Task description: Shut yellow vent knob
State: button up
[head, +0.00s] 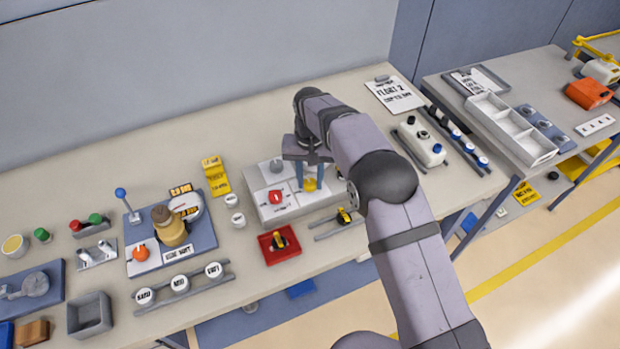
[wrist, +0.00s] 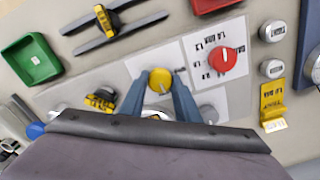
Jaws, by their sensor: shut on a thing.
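The yellow vent knob (head: 310,184) sits on the right part of a light grey panel box (head: 292,209). My gripper (head: 312,180) reaches down over it from above, with one blue finger on each side. In the wrist view the yellow knob (wrist: 160,80) lies between the tips of my gripper (wrist: 160,84), which is shut on it. The knob's underside and its exact turn are hard to make out. A red knob (head: 276,197) sits beside it on the same box, and also shows in the wrist view (wrist: 222,59).
A red tray (head: 266,254) with a black and yellow part stands in front of the box. Dark rails (head: 333,229) with another such part lie to the right. A yellow tag (head: 215,176) and white round caps (head: 238,220) are to the left.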

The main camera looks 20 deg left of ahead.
aim_at(310, 182)
jog(key=shift+r, duration=0.1)
dwell(0.4)
jog(key=o, duration=1)
jog(key=shift+o, duration=0.2)
jog(key=shift+r+b, duration=1.15)
jog(key=shift+r, duration=2.5)
